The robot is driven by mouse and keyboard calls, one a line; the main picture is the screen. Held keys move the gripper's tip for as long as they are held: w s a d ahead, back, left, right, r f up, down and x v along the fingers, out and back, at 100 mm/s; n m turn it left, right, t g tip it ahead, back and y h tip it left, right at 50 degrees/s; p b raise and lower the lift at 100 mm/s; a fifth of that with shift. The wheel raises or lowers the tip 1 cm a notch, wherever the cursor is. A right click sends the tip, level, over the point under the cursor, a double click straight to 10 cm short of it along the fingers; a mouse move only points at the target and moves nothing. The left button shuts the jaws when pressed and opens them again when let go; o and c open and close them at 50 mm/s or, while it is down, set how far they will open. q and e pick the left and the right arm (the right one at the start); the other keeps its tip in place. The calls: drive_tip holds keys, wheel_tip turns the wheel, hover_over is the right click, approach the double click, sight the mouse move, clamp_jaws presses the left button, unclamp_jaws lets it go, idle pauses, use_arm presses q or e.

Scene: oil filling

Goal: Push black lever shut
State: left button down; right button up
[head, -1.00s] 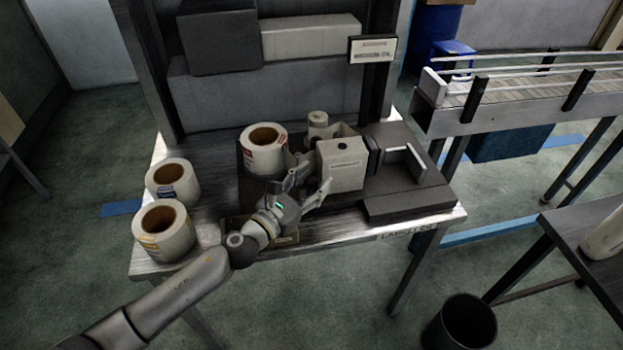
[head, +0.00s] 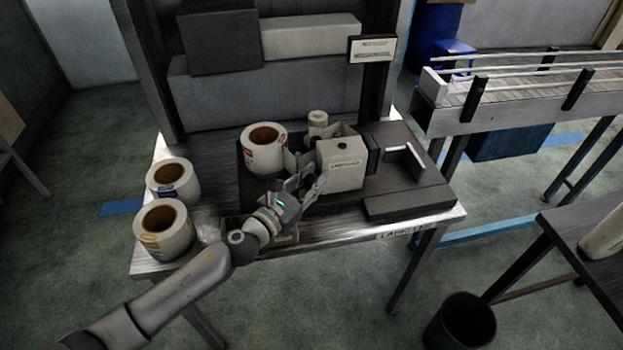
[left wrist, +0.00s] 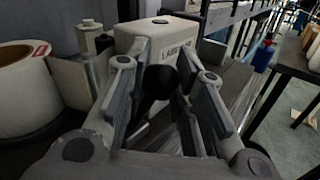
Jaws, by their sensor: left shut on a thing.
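The label machine has a pale box-shaped head (head: 341,166) on a dark base at the right of the steel table, and the head also shows in the left wrist view (left wrist: 165,40). My left gripper (head: 305,178) is at the near left side of this head. In the left wrist view, the black lever (left wrist: 157,83) with a rounded end stands between the fingers of my left gripper (left wrist: 165,98), which is shut on it. In the head view the lever is hidden by the gripper. My right gripper is in neither view.
A label roll (head: 264,157) sits on the machine just left of the head and shows in the left wrist view (left wrist: 22,85). Two more rolls (head: 172,182) (head: 163,240) stand at the table's left. A sign (head: 372,49) rises behind. A conveyor (head: 520,90) is at the right.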

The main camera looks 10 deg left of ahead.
use_arm(q)
drive_tip(key=w+r+p, duration=0.1)
drive_tip(key=p, duration=0.2)
drive_tip(key=shift+a+n+g, duration=0.15)
drive_tip(key=shift+n+g, duration=0.15)
drive_tip(key=shift+w+a+y+p, duration=0.1)
drive_tip(key=shift+w+y+p, duration=0.1)
drive_tip(key=shift+y+p, duration=0.1)
drive_tip(key=shift+w+a, duration=0.2)
drive_tip(key=shift+w, duration=0.3)
drive_tip(key=c, duration=1.5)
unclamp_jaws()
drive_tip(key=o, duration=0.3)
drive_tip(key=shift+w+f, duration=0.1)
drive_tip(key=v, duration=1.2)
